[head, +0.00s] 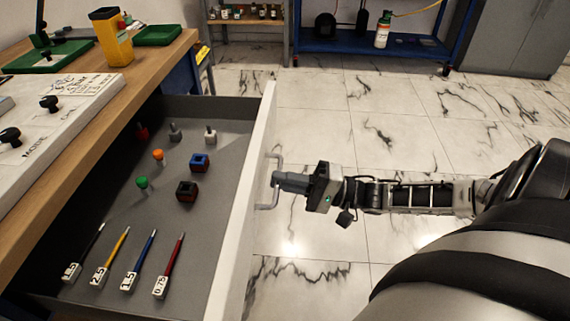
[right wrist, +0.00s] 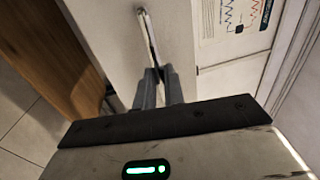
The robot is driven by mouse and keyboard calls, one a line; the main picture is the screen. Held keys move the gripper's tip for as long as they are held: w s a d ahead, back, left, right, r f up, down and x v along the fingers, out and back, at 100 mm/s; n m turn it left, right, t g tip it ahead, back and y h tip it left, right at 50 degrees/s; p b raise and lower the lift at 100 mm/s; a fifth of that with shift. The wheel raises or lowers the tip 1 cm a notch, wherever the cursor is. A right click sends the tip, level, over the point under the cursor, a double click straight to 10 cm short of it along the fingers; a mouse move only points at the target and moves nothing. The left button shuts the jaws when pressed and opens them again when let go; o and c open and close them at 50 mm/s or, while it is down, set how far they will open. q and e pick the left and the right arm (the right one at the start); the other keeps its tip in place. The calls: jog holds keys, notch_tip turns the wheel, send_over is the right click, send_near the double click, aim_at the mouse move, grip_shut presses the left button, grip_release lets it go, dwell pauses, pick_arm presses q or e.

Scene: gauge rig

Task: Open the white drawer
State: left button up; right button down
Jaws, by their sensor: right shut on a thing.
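The white drawer (head: 243,207) stands pulled out from under the wooden bench, with its grey inside showing. Its metal bar handle (head: 273,163) is on the front panel. My right gripper (head: 277,180) comes in from the right and is shut on the handle. In the right wrist view the two fingers (right wrist: 158,88) close around the handle bar (right wrist: 147,35), in front of the drawer's pale front. My left gripper does not show.
The drawer holds several pens with white number tags (head: 128,282), coloured knobs (head: 158,156) and small blocks (head: 199,162). On the bench (head: 150,72) are a white panel (head: 50,125) and a yellow cup (head: 111,37). Marble floor right of the drawer is clear. A blue shelf (head: 345,47) stands behind.

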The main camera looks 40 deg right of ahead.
jog(key=c, duration=1.5)
grip_release()
jog(key=v, duration=1.6)
jog(key=shift+s+r, duration=0.1)
